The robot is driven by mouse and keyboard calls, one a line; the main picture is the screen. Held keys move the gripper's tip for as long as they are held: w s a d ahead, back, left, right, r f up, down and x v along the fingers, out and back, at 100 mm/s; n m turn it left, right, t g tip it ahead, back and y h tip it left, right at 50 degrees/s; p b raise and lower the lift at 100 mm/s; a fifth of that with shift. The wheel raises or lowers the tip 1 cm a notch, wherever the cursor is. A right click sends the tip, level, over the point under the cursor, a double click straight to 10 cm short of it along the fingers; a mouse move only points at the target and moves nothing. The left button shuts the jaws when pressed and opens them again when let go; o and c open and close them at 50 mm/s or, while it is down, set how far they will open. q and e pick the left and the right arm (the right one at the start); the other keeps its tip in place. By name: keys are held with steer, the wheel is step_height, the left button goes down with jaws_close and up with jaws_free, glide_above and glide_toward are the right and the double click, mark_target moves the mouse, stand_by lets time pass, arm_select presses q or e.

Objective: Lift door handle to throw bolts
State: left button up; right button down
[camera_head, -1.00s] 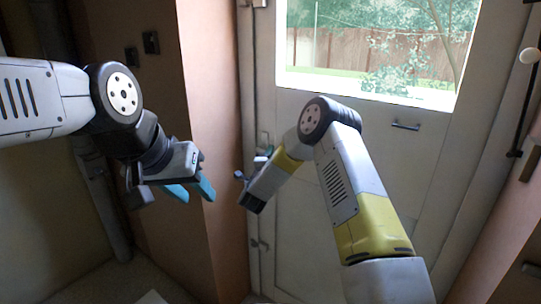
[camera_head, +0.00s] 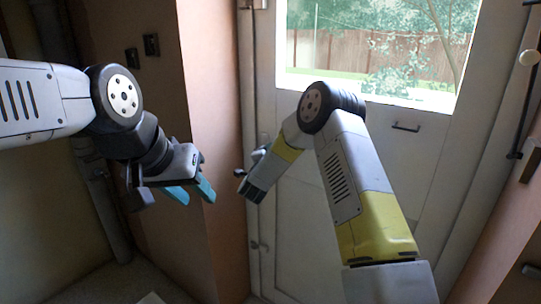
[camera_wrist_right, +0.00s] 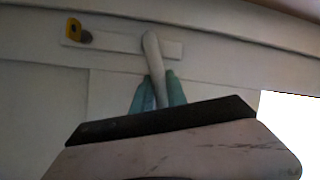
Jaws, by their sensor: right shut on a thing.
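The white door (camera_head: 320,220) with its glass pane stands ahead in the head view. In the right wrist view, a pale lever handle (camera_wrist_right: 154,60) comes off a light plate (camera_wrist_right: 108,38) on the door. My right gripper (camera_wrist_right: 158,90) is shut on this handle, with a teal finger on each side of it. In the head view my right gripper (camera_head: 254,190) is at the door's left edge, and its fingers and the handle are hard to make out. My left gripper (camera_head: 194,191) is empty, its teal fingers apart, in front of the brown wall.
A yellow and dark lock piece (camera_wrist_right: 77,33) sits on the plate beside the handle. A small dark pull (camera_head: 406,127) is on the door under the glass. The brown wall corner (camera_head: 215,130) stands close to my left gripper.

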steer(key=shift+w+a+r+n+g, duration=0.2)
steer(key=shift+r+n+g, duration=0.25)
steer(key=shift+n, duration=0.3)
steer(key=shift+w+a+r+n+g, duration=0.1)
steer(key=shift+a+r+n+g, duration=0.1)
steer(key=shift+r+n+g, duration=0.4)
steer(key=shift+f+n+t, duration=0.15)
steer(key=shift+n+t, duration=0.1)
steer(key=c, duration=1.3)
jaws_free()
steer(key=shift+v, duration=3.9)
